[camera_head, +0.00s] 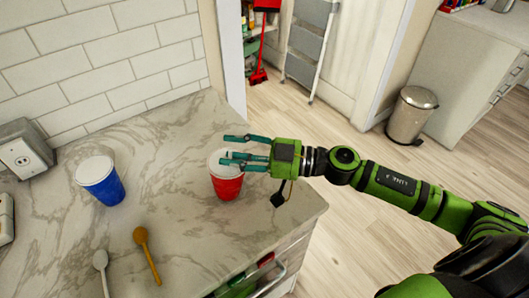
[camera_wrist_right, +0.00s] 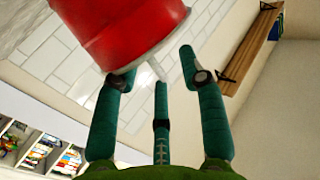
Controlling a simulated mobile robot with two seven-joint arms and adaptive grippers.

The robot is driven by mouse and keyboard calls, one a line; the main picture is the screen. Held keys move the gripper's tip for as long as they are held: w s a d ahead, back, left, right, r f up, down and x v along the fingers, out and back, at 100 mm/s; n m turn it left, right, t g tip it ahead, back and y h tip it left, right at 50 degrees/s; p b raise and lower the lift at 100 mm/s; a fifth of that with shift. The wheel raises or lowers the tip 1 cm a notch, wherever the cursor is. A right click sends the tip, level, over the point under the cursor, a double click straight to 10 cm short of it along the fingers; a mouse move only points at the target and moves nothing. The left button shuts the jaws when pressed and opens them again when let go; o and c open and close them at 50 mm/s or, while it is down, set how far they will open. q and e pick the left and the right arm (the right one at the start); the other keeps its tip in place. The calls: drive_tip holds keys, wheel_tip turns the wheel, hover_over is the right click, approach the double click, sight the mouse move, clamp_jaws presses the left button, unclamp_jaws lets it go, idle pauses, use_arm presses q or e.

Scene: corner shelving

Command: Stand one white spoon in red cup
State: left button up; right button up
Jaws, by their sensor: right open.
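The red cup (camera_head: 228,189) stands upright on the marble counter near its right edge. It fills the upper part of the right wrist view (camera_wrist_right: 122,30), its white rim toward the fingers. My right gripper (camera_head: 236,150) is open, its teal fingers over and beside the cup's mouth, partly hiding it. A thin white piece, perhaps a spoon handle (camera_wrist_right: 157,70), sticks out past the rim between the fingers; where its other end is I cannot see. A white spoon (camera_head: 101,268) lies at the counter's front left. My left gripper is out of view.
A blue cup (camera_head: 101,184) stands at the left of the counter. A yellow-brown spoon (camera_head: 147,254) lies beside the white one. Bare counter lies between the cups.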

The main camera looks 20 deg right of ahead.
drive_tip(key=v, duration=1.1)
drive_tip(key=shift+s, duration=0.1)
idle(0.8)
